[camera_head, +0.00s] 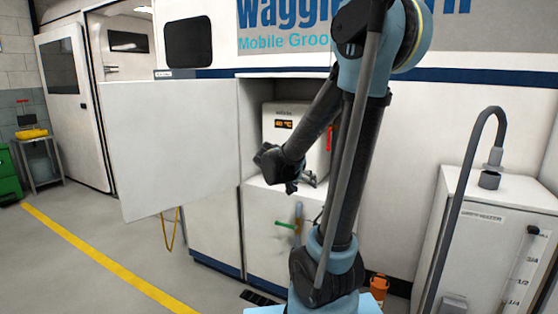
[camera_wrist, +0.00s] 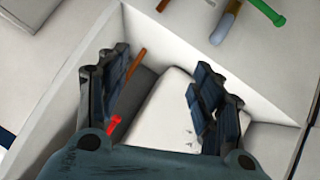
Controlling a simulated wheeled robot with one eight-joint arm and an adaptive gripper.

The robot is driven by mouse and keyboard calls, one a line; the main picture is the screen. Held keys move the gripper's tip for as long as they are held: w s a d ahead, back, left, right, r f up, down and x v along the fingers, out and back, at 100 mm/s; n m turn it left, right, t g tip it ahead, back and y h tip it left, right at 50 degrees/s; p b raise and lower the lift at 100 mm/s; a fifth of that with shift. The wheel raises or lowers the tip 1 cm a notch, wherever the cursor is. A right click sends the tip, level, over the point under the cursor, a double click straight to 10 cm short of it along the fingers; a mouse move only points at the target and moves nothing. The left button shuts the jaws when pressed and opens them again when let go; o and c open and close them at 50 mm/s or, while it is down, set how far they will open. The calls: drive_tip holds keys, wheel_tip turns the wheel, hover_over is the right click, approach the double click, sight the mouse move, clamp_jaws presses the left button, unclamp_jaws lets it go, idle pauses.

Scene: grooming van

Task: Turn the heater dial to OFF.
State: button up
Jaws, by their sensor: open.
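The white heater (camera_head: 281,118) stands inside the open van compartment, with a lit orange temperature display (camera_head: 284,124) on its front. In the wrist view, a white boxy surface (camera_wrist: 176,110) that looks like the heater lies between and beyond my fingers. I cannot make out the dial in either view; my gripper and arm cover the lower and right parts of the heater's front. My gripper (camera_head: 296,184) is in front of the heater's lower part. In the wrist view my gripper (camera_wrist: 160,65) has its fingers wide apart with nothing between them.
The open white compartment door (camera_head: 170,140) stands to the left. A red part (camera_head: 329,138) shows at the heater's right. A pipe with a green handle (camera_head: 285,225) is below the compartment. A white water tank unit (camera_head: 480,240) with a hose stands at the right.

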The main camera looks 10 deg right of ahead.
drive_tip(key=w+a+r+m+t+h, duration=0.2)
drive_tip(key=w+a+t, duration=0.6)
drive_tip(key=w+a, duration=0.75)
drive_tip(key=x, duration=1.8)
drive_tip(key=shift+d+f, duration=0.25)
drive_tip(key=shift+d, duration=0.05)
drive_tip(key=c, duration=1)
